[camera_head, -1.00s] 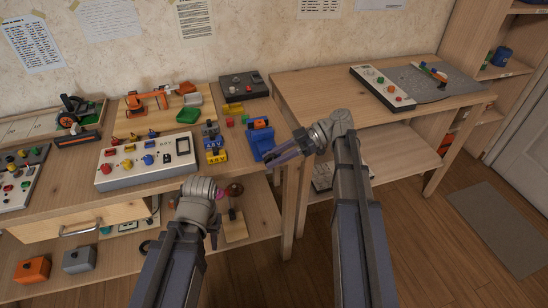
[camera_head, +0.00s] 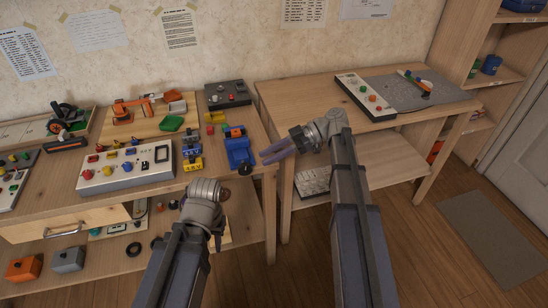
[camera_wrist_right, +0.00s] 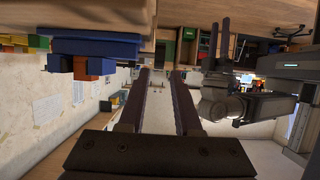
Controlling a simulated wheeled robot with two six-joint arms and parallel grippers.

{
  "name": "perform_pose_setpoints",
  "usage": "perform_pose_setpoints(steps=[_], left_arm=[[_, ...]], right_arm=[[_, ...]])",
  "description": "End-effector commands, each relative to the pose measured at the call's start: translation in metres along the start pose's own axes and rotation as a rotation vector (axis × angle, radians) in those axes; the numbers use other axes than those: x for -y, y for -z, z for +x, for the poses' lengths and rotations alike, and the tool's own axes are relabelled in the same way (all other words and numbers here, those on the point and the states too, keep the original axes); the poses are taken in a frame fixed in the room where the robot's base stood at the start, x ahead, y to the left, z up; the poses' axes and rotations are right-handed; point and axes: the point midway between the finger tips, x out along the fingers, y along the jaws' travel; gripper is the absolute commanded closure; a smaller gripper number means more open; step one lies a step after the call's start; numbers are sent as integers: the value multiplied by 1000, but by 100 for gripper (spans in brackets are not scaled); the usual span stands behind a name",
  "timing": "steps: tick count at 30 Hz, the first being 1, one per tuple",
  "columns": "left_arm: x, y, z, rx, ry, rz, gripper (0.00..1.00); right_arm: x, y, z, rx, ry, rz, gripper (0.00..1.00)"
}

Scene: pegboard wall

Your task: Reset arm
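My right gripper (camera_head: 277,150) points left over the gap beside the left workbench, near a blue vise-like tool (camera_head: 239,150). Its two purple fingers stand apart with nothing between them, also in the right wrist view (camera_wrist_right: 161,80). My left gripper is hidden behind its grey wrist (camera_head: 203,205) in the head view, in front of the left workbench. In the right wrist view two dark fingers of my left gripper (camera_wrist_right: 230,48) show apart, with nothing seen between them.
The left workbench carries a white button panel (camera_head: 126,168), an orange arm model (camera_head: 134,108), a green block (camera_head: 171,123) and a dark control box (camera_head: 228,96). The right table (camera_head: 300,98) holds a switch panel (camera_head: 364,97) and grey mat. Floor in front is free.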

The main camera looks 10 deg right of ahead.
Motion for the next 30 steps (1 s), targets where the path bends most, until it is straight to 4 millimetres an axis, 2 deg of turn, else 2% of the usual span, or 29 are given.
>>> perform_pose_setpoints(steps=[17,20,23,27,30], left_arm=[[0,0,-1,0,0,0,68],[0,0,-1,0,0,0,68],[0,0,-1,0,0,0,68],[0,0,-1,0,0,0,68],[0,0,-1,0,0,0,68]], right_arm=[[1,0,4,14,2,24,68],[10,-9,18,83,1,135,68],[26,-28,38,215,-22,341,68],[52,-61,59,442,-133,676,68],[71,-84,65,594,-273,894,68]])
